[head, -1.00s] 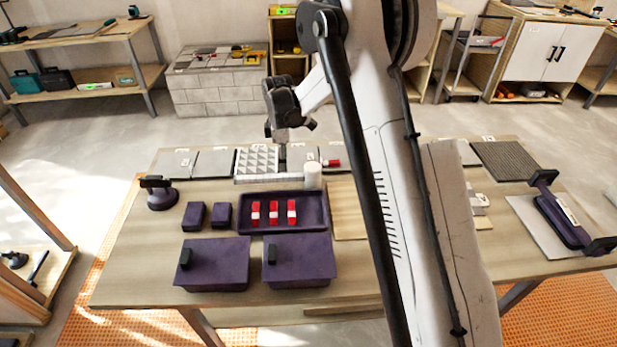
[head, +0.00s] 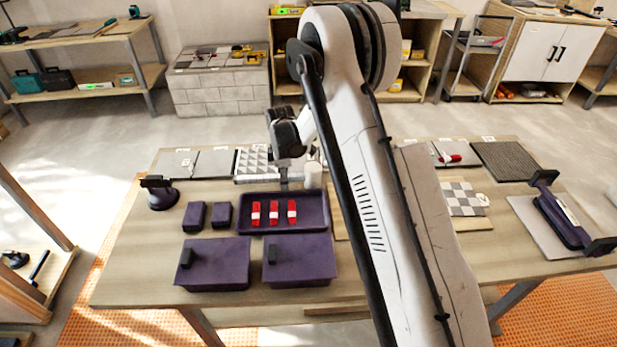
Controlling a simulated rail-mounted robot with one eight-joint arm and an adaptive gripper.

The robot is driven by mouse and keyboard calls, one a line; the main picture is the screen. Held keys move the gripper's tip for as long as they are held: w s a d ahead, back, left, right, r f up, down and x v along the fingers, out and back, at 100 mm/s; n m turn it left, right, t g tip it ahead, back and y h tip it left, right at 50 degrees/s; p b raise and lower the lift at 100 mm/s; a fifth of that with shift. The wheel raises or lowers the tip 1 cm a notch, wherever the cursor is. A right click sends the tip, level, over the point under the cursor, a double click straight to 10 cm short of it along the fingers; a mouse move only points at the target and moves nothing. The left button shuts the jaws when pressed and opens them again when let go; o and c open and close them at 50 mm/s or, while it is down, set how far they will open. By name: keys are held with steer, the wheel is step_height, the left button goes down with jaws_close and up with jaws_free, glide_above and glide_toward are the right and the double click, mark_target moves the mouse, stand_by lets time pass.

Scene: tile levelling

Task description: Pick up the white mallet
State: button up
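A white cylindrical shape (head: 313,169), which looks like the head of the white mallet, stands on the worktable behind the purple tray. It is partly covered by my arm, and I cannot make out its handle. My gripper (head: 285,184) points down just left of it, close to the back edge of the tray. The fingers are small and partly hidden by the wrist, so I cannot tell whether they are open or shut, or whether they touch anything.
The purple tray (head: 243,228) holds red-and-white pieces. Two lidded purple boxes (head: 213,270) stand in front, small purple blocks (head: 194,215) to the left. Tile samples (head: 214,163) line the back edge. A purple-handled tool (head: 562,220) lies at the right.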

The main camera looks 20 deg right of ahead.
steer(key=shift+c, duration=0.3)
jaws_close()
steer(key=shift+r, duration=0.1)
